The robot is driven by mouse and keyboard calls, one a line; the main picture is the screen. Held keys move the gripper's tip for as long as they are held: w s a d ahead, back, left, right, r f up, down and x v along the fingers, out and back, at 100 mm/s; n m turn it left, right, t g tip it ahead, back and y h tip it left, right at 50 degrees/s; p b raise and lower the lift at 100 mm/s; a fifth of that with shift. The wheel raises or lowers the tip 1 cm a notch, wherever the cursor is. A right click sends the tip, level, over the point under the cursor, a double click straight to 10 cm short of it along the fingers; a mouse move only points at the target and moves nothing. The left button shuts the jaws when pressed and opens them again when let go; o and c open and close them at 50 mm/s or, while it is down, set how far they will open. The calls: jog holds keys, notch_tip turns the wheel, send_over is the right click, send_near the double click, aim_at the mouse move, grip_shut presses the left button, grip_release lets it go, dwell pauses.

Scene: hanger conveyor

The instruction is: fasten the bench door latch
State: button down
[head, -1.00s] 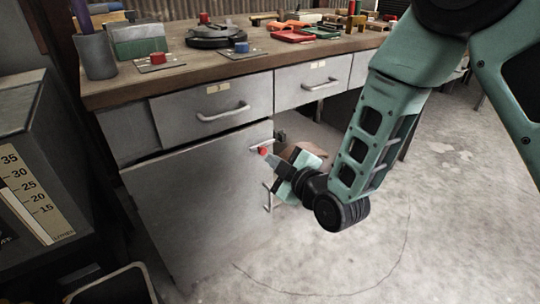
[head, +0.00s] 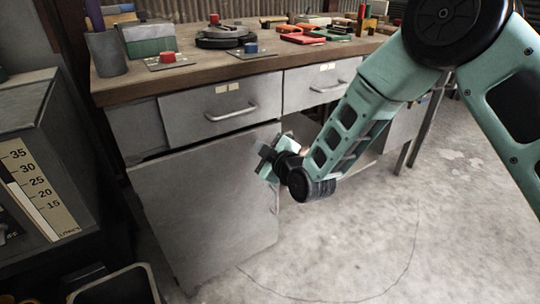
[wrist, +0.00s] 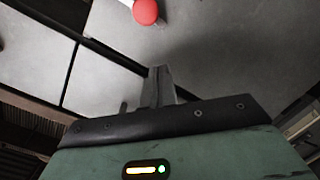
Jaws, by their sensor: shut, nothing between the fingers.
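The latch's round red knob (wrist: 145,11) shows at the top of the wrist view, on a short pale bar against grey metal. In the head view the latch is hidden behind my gripper. My gripper (head: 267,155) is at the door's upper right edge. In the wrist view my gripper (wrist: 160,75) has its fingers together and empty, below the knob and apart from it in the picture. Contact with the door cannot be told.
The wooden benchtop (head: 180,80) holds several tools and boxes. A dark cabinet (head: 45,165) stands at left. The concrete floor (head: 350,245) in front is clear.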

jog(key=d+f, duration=0.1)
jog(key=w+d+f, duration=0.1)
jog(key=shift+w+d+f, duration=0.1)
jog(key=shift+w+f, duration=0.2)
jog(key=shift+f, duration=0.05)
jog(key=w+d, duration=0.1)
jog(key=w+d+b, duration=0.1)
jog(key=d, duration=0.1)
jog(key=shift+w+d, duration=0.15)
jog(key=shift+d, duration=0.05)
dwell(0.4)
